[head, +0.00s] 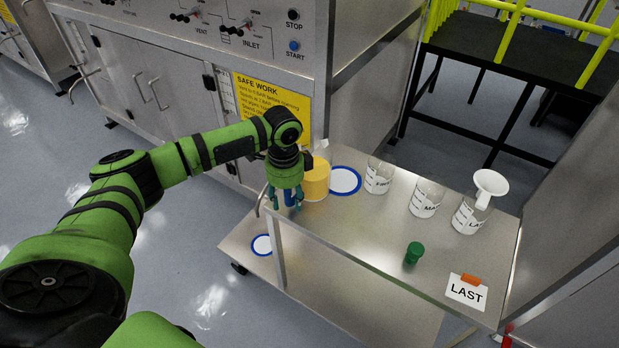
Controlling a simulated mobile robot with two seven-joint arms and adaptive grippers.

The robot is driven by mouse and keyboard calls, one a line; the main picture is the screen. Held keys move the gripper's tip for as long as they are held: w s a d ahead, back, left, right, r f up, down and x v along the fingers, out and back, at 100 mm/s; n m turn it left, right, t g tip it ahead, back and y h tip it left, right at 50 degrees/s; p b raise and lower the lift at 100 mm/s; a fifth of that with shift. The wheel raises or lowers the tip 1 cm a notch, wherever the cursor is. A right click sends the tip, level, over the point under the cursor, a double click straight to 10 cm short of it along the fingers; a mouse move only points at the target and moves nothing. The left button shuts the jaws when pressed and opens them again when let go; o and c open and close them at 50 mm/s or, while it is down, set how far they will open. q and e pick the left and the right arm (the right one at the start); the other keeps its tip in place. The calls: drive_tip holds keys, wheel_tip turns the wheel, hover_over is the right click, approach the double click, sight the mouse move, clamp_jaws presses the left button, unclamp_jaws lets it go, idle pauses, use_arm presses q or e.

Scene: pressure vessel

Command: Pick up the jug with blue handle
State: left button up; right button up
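A yellow jug-like container (317,181) stands on the steel cart top near its left edge. A small blue part (289,197), which looks like its handle, shows at the container's left side, largely covered by my gripper. My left gripper (285,199) points down right beside the container, with its fingers around or in front of the blue part. I cannot tell whether the fingers touch it or are closed on it. My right gripper is not in view.
On the cart (350,225) are a blue-rimmed white disc (345,181), beakers (379,177) (423,203) (467,220), a white funnel (491,185), a green-capped item (413,253) and a LAST card (466,292). A steel cabinet (180,90) stands behind.

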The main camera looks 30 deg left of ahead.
use_arm(q)
clamp_jaws()
drive_tip(key=shift+r, duration=0.15)
